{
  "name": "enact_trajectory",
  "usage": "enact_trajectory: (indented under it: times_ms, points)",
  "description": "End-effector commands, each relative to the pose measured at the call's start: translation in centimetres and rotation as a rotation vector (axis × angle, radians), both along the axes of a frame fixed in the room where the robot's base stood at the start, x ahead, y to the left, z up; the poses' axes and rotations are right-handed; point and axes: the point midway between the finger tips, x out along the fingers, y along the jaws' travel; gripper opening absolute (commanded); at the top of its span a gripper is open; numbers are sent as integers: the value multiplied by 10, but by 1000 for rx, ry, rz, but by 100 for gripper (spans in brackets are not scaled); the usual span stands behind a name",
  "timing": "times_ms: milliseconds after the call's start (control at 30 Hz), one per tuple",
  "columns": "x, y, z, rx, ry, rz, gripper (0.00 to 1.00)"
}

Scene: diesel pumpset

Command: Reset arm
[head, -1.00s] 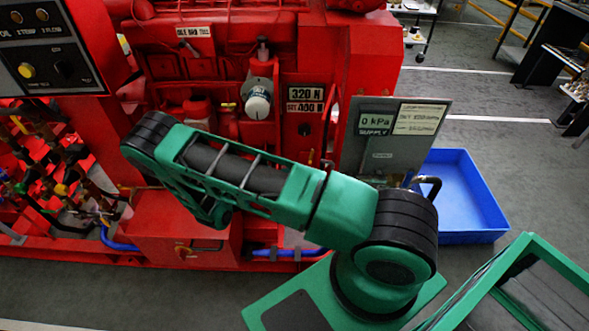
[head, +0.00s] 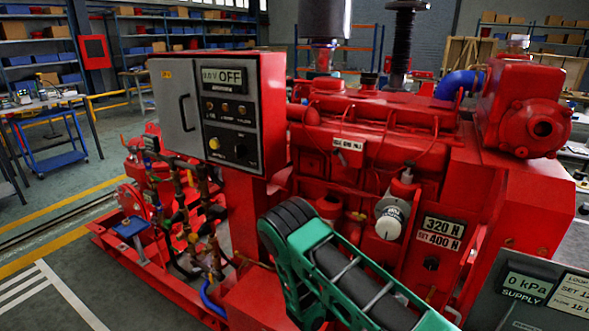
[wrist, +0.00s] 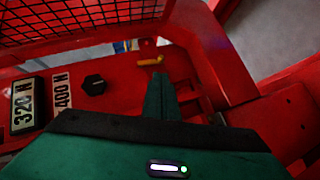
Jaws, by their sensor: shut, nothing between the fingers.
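My green arm (head: 345,275) rises from the lower edge of the head view, in front of the red diesel pumpset (head: 365,135). Its black-banded elbow joint is near the middle of the picture. My gripper is hidden from the head view. In the wrist view my gripper (wrist: 159,85) shows as two dark green fingers, shut together and empty. They point towards a red panel of the pumpset. A small yellow lever (wrist: 151,61) shows just beyond the fingertips. I cannot tell how far apart they are.
A control panel (head: 228,115) reading OFF stands left of my arm. A white knob (head: 390,220) and a 320 N / SET 400 N display (head: 441,232) are on the pumpset. A 0 kPa supply box (head: 527,288) is at lower right. Open floor (head: 60,255) lies at left.

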Motion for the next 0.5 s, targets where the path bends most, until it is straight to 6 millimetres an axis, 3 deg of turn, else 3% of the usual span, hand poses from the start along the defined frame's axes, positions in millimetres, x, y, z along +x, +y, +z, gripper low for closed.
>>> enact_trajectory:
  times_ms: [500]
  points:
    - [-7, 12, 92, 419, 51, -151, 0]
